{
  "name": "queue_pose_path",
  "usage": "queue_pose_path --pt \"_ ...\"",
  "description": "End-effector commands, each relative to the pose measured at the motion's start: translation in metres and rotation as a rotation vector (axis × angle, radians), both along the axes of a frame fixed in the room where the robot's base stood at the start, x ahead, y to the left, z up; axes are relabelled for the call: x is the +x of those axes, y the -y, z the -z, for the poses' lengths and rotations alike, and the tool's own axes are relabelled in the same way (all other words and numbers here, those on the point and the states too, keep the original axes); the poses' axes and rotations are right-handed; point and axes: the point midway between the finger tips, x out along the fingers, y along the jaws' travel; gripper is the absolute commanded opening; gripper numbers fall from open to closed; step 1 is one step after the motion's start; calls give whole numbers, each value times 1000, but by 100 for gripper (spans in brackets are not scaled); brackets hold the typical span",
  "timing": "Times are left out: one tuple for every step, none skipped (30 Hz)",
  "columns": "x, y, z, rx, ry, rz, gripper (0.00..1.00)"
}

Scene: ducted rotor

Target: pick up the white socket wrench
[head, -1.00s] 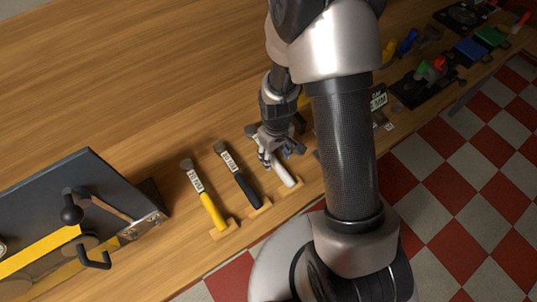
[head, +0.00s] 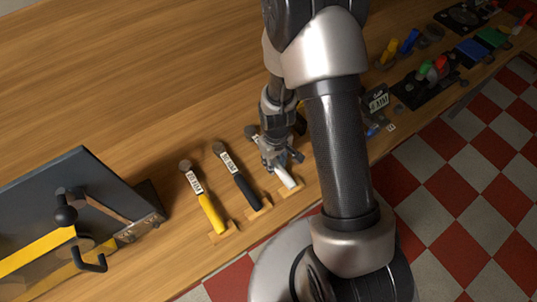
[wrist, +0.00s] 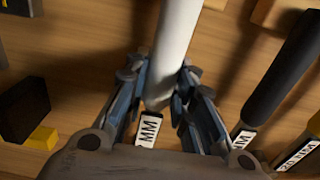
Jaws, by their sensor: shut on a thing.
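The white socket wrench (head: 287,180) lies at the front edge of the wooden bench, its head toward the back. My gripper (head: 276,163) is over it, with the fingers on both sides of its shaft. In the wrist view, the white handle (wrist: 177,40) runs from the top down between the fingertips of my gripper (wrist: 165,88), which are shut on it. Its label reading "MM" (wrist: 148,130) shows just below the handle. The wrench's head is partly hidden by my gripper. I cannot tell whether the wrench is clear of its wooden rest.
A black-handled wrench (head: 244,187) and a yellow-handled wrench (head: 210,210) lie to the left on wooden rests. A dark panel with hooks (head: 90,190) stands farther left. Coloured devices (head: 435,70) sit at the far right. The bench's back left is clear.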

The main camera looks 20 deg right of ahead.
Motion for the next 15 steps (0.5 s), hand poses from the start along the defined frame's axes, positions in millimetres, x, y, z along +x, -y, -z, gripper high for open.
queue_pose_path --pt "0 0 0 0 0 0 13" --pt "0 0 0 0 0 0 11" --pt "0 0 0 0 0 0 8" --pt "0 0 0 0 0 0 6" --pt "0 0 0 0 0 0 4" --pt "0 0 0 0 0 0 2" --pt "0 0 0 0 0 0 0" --pt "0 0 0 0 0 0 0" --pt "0 0 0 0 0 0 0" --pt "1 0 0 0 1 0 0" --pt "1 0 0 0 1 0 0" --pt "1 0 0 0 1 0 0" --pt "1 0 0 0 1 0 0" --pt "1 0 0 0 1 0 0" --pt "1 0 0 0 1 0 0"
